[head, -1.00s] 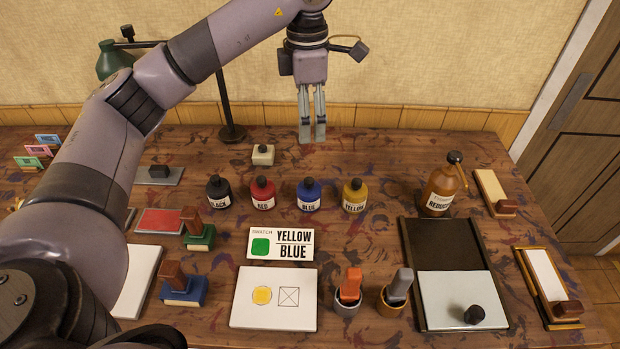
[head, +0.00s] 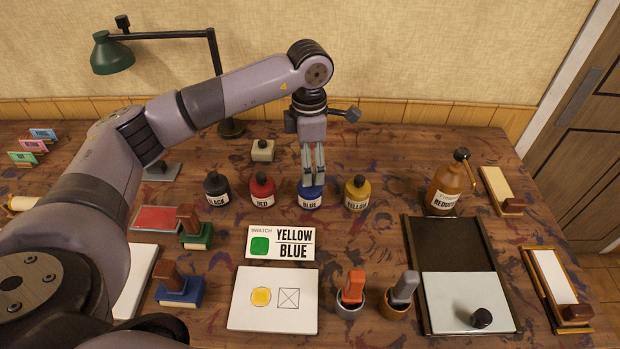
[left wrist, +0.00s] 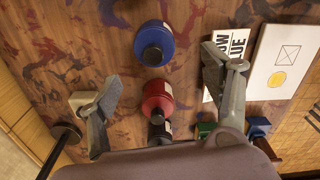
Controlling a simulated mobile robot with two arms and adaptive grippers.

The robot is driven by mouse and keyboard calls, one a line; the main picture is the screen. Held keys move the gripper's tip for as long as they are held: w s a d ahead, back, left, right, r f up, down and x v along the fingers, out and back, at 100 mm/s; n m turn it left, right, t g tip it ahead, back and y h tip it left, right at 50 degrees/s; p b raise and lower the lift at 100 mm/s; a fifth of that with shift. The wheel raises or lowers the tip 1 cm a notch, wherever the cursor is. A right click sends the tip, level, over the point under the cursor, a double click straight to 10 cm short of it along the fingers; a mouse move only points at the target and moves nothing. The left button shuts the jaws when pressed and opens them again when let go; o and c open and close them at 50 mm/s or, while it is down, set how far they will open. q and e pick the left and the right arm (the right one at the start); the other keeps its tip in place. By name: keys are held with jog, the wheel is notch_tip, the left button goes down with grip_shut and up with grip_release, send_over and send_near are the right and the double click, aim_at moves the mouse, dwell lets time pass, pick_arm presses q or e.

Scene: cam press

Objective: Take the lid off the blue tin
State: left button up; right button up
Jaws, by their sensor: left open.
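The blue tin (head: 311,202), a round pot labelled BLUE, stands upright in the row of colour pots. In the head view my left gripper (head: 313,182) points straight down over it, and its fingers hide the lid. My right gripper is in neither view.
The red pot (head: 263,190) and yellow pot (head: 357,193) stand close on either side; the black pot (head: 216,188) is further left. A swatch card (head: 281,243) lies in front. A small pale block (head: 263,150) and a lamp (head: 112,54) are behind.

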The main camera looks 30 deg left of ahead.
pick_arm(q)
jog(key=shift+f, duration=0.6)
jog(key=shift+w+f+p, duration=0.1)
jog(key=shift+f+p, duration=0.2)
jog(key=shift+p, duration=0.1)
jog(key=f, duration=0.1)
jog(key=f+p, duration=0.1)
jog(key=f, duration=0.1)
jog(key=shift+w+a+f+p, duration=0.15)
jog(key=shift+w+f+p, duration=0.15)
jog(key=shift+p, duration=0.1)
jog(key=shift+f, duration=0.5)
jog(key=shift+s, duration=0.15)
jog(key=c, duration=1.3)
